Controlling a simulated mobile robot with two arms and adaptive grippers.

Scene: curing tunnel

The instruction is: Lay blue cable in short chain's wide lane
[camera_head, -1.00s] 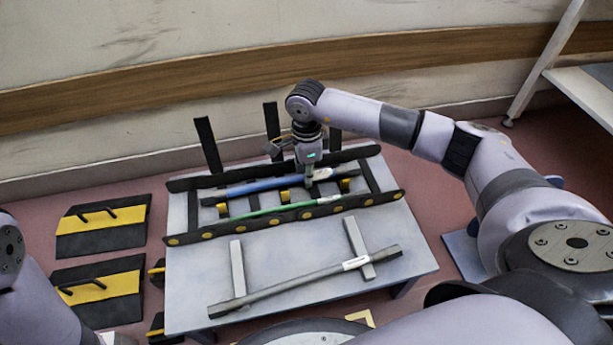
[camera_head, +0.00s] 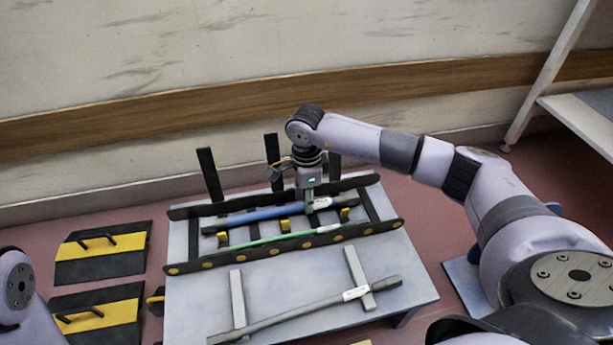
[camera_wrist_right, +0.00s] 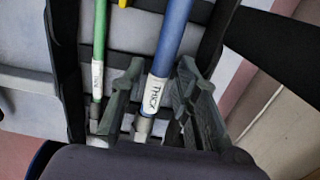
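The blue cable (camera_head: 262,214) lies lengthwise in the far lane of the black-railed chain (camera_head: 190,265) on the table. Its white label reads "THICK" in the right wrist view (camera_wrist_right: 155,93). The thinner green cable (camera_head: 275,239) lies in the near lane, parallel to the blue one. My right gripper (camera_head: 308,202) points down over the blue cable near its labelled right end. In the wrist view its fingers (camera_wrist_right: 160,100) are apart, one on each side of the blue cable, with gaps visible. Only a link of my left arm shows; its gripper is out of view.
A grey cable (camera_head: 300,308) rests across two grey bars at the front of the table (camera_head: 405,275). Yellow clips (camera_head: 283,224) stand inside the chain, and black posts (camera_head: 209,175) rise behind it. Black-and-yellow panels (camera_head: 105,268) lie on the floor at left.

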